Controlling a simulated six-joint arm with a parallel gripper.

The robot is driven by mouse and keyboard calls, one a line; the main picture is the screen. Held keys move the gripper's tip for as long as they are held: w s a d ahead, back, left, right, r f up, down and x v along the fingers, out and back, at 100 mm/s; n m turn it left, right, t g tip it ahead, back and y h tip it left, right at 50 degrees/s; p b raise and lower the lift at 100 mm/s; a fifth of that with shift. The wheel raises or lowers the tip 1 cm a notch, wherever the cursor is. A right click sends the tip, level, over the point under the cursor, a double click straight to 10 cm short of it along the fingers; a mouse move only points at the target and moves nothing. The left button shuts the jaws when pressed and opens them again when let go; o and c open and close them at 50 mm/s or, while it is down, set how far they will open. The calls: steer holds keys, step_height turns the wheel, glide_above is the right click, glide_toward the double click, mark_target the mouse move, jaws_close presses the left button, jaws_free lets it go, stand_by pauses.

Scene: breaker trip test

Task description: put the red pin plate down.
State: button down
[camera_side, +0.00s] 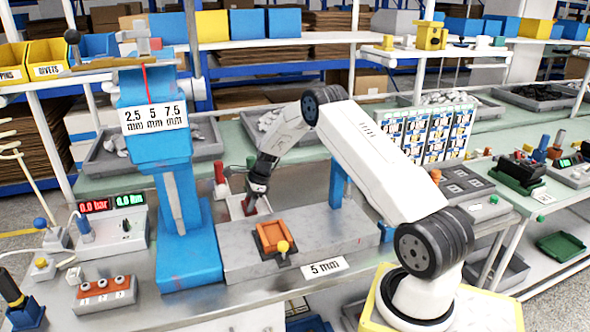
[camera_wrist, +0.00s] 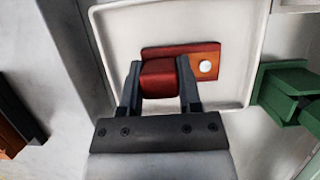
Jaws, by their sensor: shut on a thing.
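The red pin plate (camera_wrist: 207,62) shows in the wrist view as a flat red-orange plate with a raised darker red block and a round white spot near its right end. My gripper (camera_wrist: 160,88) is shut on the red block, one dark finger on each side. Below the plate is a pale, shallow tray (camera_wrist: 112,45) with a raised rim, and the plate lies within its outline. I cannot tell whether the plate touches the tray floor. In the side view my gripper (camera_side: 251,205) points down behind the grey block, with a little red at its tips.
A green block (camera_wrist: 285,95) stands just right of the tray. In the side view, an orange fixture with a yellow knob (camera_side: 271,237) sits on the grey block (camera_side: 330,240) marked 5 mm. A blue press column (camera_side: 175,190) stands to the left.

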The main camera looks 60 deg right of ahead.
steer(key=shift+f, duration=0.1)
steer(key=shift+c, duration=1.4)
jaws_free()
steer(key=v, duration=1.2)
steer(key=shift+a, duration=0.1)
